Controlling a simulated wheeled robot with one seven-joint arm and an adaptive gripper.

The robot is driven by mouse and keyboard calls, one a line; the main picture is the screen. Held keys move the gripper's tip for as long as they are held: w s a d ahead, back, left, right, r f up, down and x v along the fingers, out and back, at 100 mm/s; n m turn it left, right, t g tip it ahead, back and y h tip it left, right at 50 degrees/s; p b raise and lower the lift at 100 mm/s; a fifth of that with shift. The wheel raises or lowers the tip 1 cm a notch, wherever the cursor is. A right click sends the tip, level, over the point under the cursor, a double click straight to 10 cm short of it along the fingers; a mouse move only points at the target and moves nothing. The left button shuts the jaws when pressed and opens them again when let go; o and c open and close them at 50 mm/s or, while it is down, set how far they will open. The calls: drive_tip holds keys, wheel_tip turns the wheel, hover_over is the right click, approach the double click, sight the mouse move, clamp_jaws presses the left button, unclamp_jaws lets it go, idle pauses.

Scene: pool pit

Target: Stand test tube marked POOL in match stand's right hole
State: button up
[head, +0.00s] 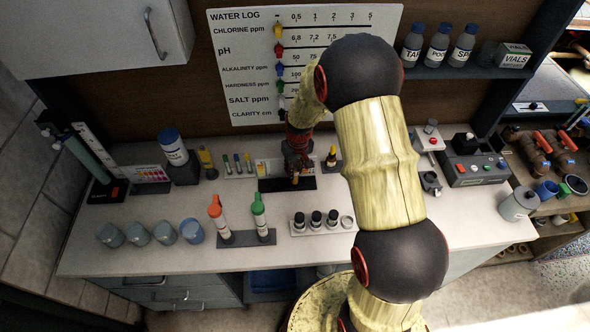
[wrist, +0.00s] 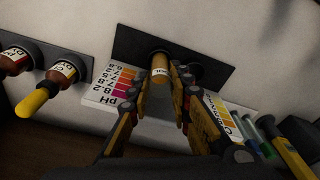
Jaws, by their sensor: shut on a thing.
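The test tube (wrist: 160,68), with a pale yellow body and a partly readable label, is between the fingers of my gripper (wrist: 162,88) in the wrist view. My gripper is shut on it. The tube is over the black plate of the match stand (wrist: 215,75), with a dark round shape around its far end; I cannot tell whether it is seated in a hole. Another dark round hole shows beside it, partly behind a finger. In the head view my gripper (head: 297,160) is at the match stand (head: 287,185) and hides the tube.
Dropper bottles (wrist: 60,72) stand close on one side of the stand, pens or vials (wrist: 265,135) on the other. In the head view, orange and green-capped tubes (head: 258,218) and a rack of black-capped vials (head: 315,220) stand in front. Bare counter (head: 170,265) lies at front left.

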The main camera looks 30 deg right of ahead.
drive_tip(key=shift+f, duration=0.2)
drive_tip(key=o, duration=1)
drive_tip(key=shift+r, duration=0.1)
wheel_tip(320, 180, up, 7)
drive_tip(key=p, duration=0.3)
drive_tip(key=shift+p, duration=0.35)
drive_tip(key=shift+s, duration=0.1)
idle(0.4)
